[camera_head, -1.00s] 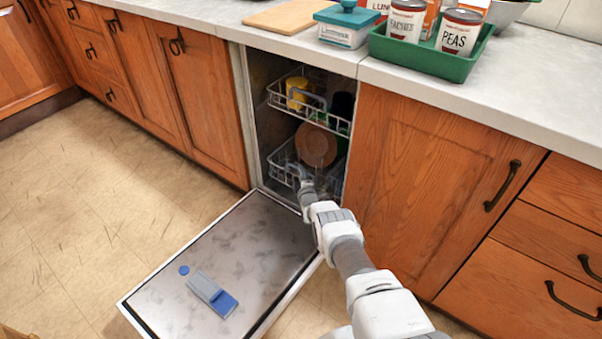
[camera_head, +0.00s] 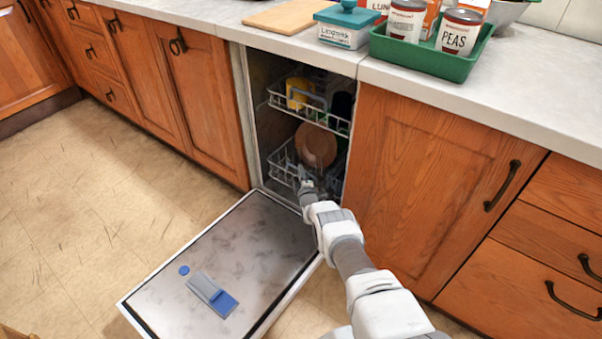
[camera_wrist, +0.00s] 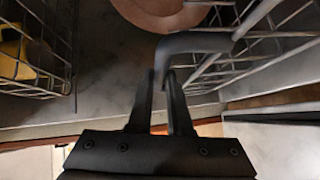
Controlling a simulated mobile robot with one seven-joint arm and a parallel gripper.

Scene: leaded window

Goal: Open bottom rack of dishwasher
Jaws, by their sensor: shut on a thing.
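The dishwasher stands open, its door (camera_head: 235,255) folded down flat over the floor. The bottom rack (camera_head: 283,160) is a wire basket inside the cavity, with a round brown dish (camera_head: 316,146) in it. My gripper (camera_head: 306,182) is at the front of the bottom rack. In the wrist view, my gripper's dark fingers (camera_wrist: 165,88) are shut on the grey rack handle (camera_wrist: 195,42), and the rack's wires (camera_wrist: 255,55) run off to the right. The top rack (camera_head: 280,97) holds a yellow cup (camera_head: 298,92). My arm hides part of the bottom rack's front.
Wooden cabinets (camera_head: 430,180) flank the dishwasher. A green tray (camera_head: 432,48) with cans stands on the counter (camera_head: 520,100) above. A blue and grey dispenser (camera_head: 212,295) is set in the door. The floor (camera_head: 90,220) to the left is clear.

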